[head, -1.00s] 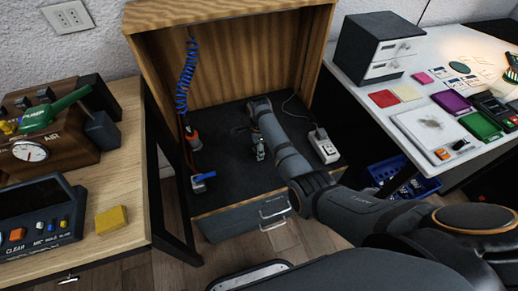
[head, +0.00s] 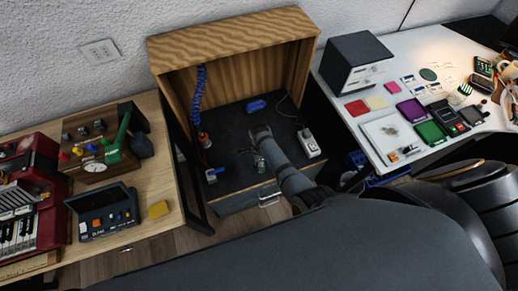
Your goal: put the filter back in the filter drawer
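The drawer with a bright metal handle (head: 268,199), which I take for the filter drawer, is in the front of the wooden cabinet's base (head: 235,200). I cannot tell whether it is fully shut. No filter can be made out. My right arm reaches from the right into the cabinet. Its gripper (head: 259,162) points down over the dark cabinet floor, small and partly hidden by my forearm; its fingers and anything between them are unclear. My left gripper is not in view. A large grey part of mine fills the bottom of the head view.
On the cabinet floor (head: 230,150) are a blue object (head: 257,105), a blue-handled tool (head: 212,174) and a white power strip (head: 309,144). A coiled blue hose (head: 201,90) hangs left. A wooden bench (head: 160,190) stands left, a white table (head: 430,75) right.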

